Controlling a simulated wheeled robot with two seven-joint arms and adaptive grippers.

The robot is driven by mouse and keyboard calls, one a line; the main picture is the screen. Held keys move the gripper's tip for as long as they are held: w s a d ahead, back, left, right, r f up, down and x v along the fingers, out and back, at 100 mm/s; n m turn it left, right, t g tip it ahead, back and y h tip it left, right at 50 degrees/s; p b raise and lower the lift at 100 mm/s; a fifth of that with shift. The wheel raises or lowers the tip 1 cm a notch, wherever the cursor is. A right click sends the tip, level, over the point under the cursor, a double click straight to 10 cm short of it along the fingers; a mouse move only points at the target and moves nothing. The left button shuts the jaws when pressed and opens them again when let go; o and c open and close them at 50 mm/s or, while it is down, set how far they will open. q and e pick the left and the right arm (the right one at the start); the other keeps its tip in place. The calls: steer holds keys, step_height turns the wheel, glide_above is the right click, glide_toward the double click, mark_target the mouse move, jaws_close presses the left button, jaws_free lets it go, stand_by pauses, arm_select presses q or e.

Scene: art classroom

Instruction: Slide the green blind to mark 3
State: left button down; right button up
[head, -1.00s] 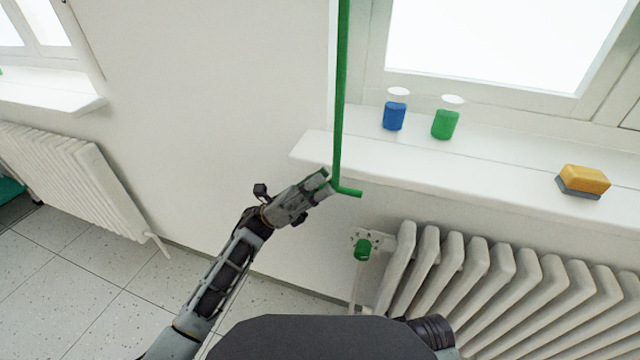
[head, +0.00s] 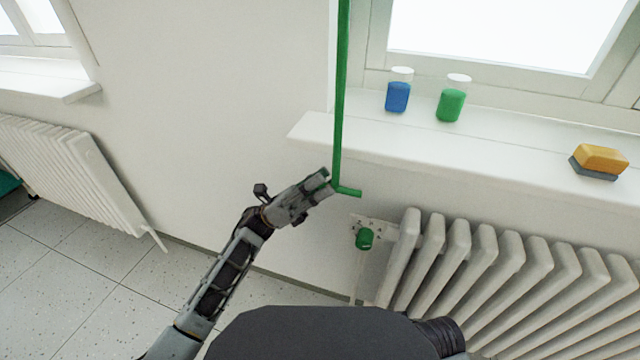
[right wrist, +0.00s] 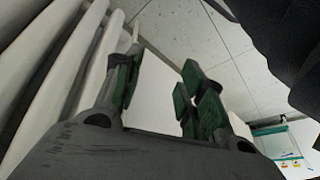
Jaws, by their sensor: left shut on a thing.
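A thin green rod (head: 342,90) hangs down in front of the wall at the left end of the window sill. Its lower end bends right into a short green handle (head: 350,193). My left gripper (head: 329,184) is shut on the green rod near the bend. No blind panel and no numbered marks can be made out. My right gripper (right wrist: 160,88) shows in the right wrist view, its green-padded fingers apart with nothing between them.
A white window sill (head: 400,148) bears a blue jar (head: 397,97), a green jar (head: 450,105) and a yellow sponge (head: 601,158). Below are a ribbed radiator (head: 485,270) and its green valve knob (head: 364,238). Another radiator (head: 70,170) stands at left. Bare wall lies between.

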arm_select(q)
steer(key=shift+f+b, duration=1.35)
steer(key=shift+f, duration=0.55)
arm_select(e)
step_height(320, 180, down, 7)
steer(key=a+t, duration=0.1)
steer(key=shift+w+a+r+y, duration=0.2)
steer(key=shift+w+a+y, duration=0.15)
steer(key=shift+y, duration=0.05)
arm_select(q)
steer(key=c, duration=1.5)
jaws_free()
steer(key=shift+w, duration=0.1)
steer(key=shift+o, duration=0.2)
steer(key=s+v, duration=0.1)
steer(key=v, duration=1)
steer(key=shift+w+a+f, duration=0.3)
steer(key=shift+w+a, duration=0.05)
steer(key=shift+w, duration=0.15)
